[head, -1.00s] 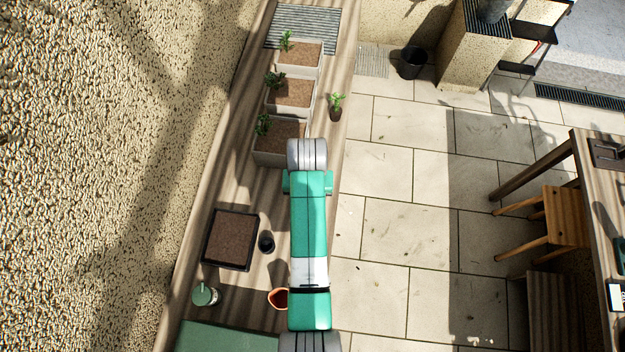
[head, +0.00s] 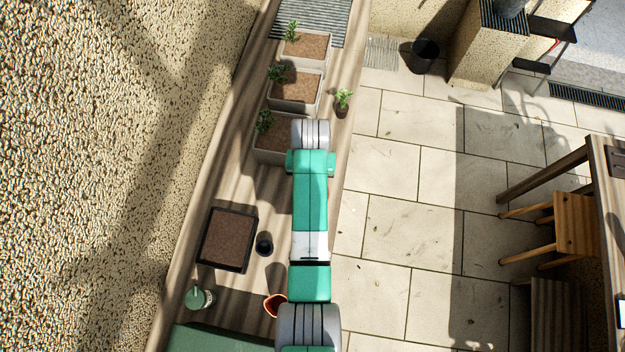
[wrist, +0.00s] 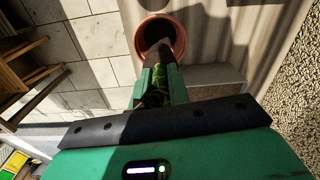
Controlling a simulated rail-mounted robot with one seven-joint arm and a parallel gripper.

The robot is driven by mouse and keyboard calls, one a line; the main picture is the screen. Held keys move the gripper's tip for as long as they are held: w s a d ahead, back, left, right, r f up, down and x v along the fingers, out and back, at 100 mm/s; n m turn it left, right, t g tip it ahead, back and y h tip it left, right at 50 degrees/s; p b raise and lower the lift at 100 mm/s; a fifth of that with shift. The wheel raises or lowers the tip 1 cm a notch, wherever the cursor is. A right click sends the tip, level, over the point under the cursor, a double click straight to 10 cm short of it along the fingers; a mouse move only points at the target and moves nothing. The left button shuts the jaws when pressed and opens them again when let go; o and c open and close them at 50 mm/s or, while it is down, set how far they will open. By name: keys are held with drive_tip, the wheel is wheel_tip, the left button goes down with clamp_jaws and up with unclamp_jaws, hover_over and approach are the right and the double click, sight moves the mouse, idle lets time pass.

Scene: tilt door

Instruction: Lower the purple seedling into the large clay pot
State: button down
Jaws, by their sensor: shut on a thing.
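My gripper (wrist: 158,71), with green fingers, is shut on the seedling (wrist: 156,92). Its leaves show green and shaded between the fingers, and I cannot make out purple. A dark root plug (wrist: 161,54) sticks out past the fingertips and overlaps the near part of a clay pot's round opening. That clay pot (wrist: 178,34) has a wide orange rim and a dark interior. I cannot tell whether the plug is above the rim or inside it. In the head view my arm hides the gripper and seedling.
A planter (head: 268,157) with soil and a plant stands close by on the bench; two more stand behind. A potted plant (head: 343,98) is near the bench edge. A soil tray (head: 228,238), black pot (head: 264,244) and another orange pot (head: 273,305) stand nearer.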

drive_tip(key=shift+f+b, duration=3.1)
drive_tip(key=shift+f, duration=1.55)
drive_tip(key=shift+f+b, duration=1.9)
drive_tip(key=shift+f, duration=0.65)
drive_tip(key=c, duration=1.3)
unclamp_jaws()
drive_tip(key=shift+o, duration=0.2)
wheel_tip(320, 180, up, 8)
drive_tip(key=shift+f+p, duration=0.1)
drive_tip(key=shift+p, duration=0.4)
